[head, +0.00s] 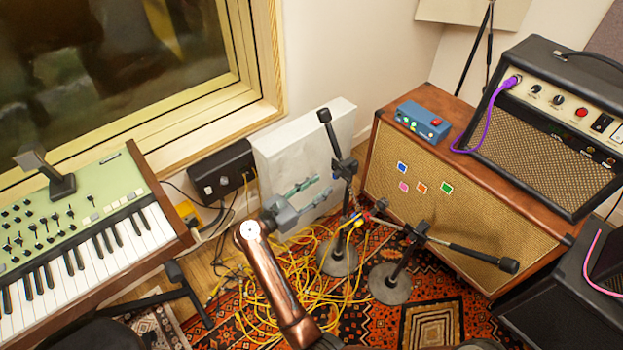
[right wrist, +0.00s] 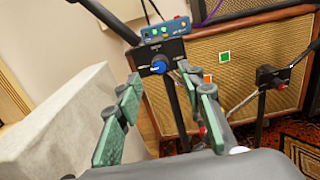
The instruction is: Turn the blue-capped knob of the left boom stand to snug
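The left boom stand (head: 345,168) stands upright on a round base in front of the speaker cabinet. In the right wrist view the fingertips (right wrist: 159,76) appear on either side of the knob, with a gap to each side; contact is not visible. My left gripper is not in view.
A second boom stand (head: 408,245) stands to the right, its boom reaching right across the cabinet (head: 465,190). A pale panel (head: 300,150) stands close behind my right gripper. Yellow cables (head: 285,275) lie tangled on the rug. A keyboard (head: 85,225) is at left.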

